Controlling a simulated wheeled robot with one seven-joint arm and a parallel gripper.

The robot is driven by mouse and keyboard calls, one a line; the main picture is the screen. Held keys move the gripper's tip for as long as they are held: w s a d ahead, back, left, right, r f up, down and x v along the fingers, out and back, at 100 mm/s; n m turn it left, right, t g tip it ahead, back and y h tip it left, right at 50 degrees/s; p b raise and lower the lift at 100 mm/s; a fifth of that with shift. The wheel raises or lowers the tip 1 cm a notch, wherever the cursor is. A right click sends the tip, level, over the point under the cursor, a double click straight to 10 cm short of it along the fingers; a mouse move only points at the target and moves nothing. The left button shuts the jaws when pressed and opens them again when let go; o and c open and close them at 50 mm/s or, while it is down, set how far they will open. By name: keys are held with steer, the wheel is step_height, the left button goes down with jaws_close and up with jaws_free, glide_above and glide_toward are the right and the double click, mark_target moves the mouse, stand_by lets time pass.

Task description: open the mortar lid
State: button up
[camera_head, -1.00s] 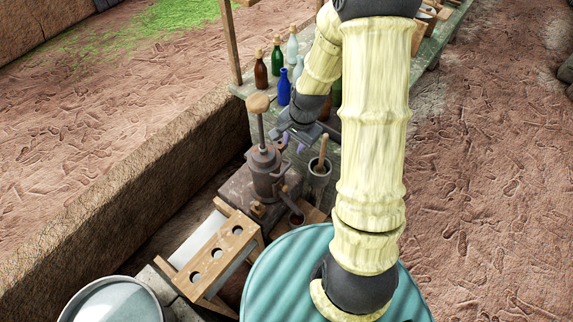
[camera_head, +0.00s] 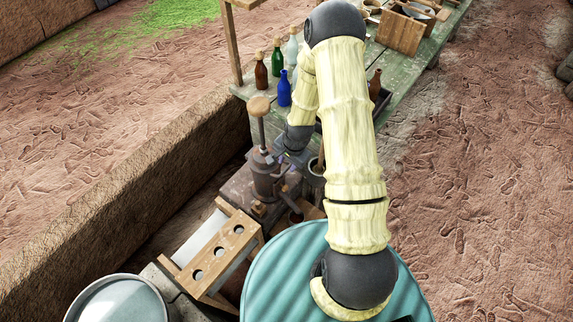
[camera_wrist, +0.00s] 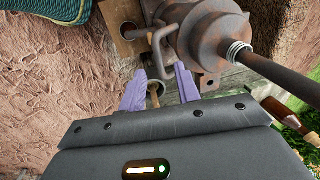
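A grey cup-shaped mortar with a wooden pestle (camera_head: 320,160) stands right of the iron device, largely hidden by my arm. In the wrist view, a pale rim and the brown pestle end (camera_wrist: 154,94) show between my fingers; I cannot make out a separate lid. The dark iron device (camera_head: 265,178) has a tall rod with a round wooden knob; its rusty body (camera_wrist: 212,40) fills the upper right of the wrist view. My gripper (camera_wrist: 161,74) has its purple fingers apart, with nothing clearly held. In the head view, my gripper (camera_head: 285,161) is close beside the iron device.
A wooden rack with round holes (camera_head: 222,250) stands at the front left, near a teal ribbed round surface (camera_head: 290,275). Brown, green and blue bottles (camera_head: 284,88) stand on the green bench behind. A mud wall (camera_head: 150,190) runs along the left.

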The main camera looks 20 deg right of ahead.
mark_target(286, 170)
steer(key=shift+w+a+f+p, duration=0.1)
steer(key=shift+f+p, duration=0.1)
steer(key=shift+f, duration=0.7)
steer(key=shift+w+a+f+p, duration=0.1)
steer(key=shift+f+p, duration=0.1)
steer(key=shift+f, duration=0.65)
jaws_close()
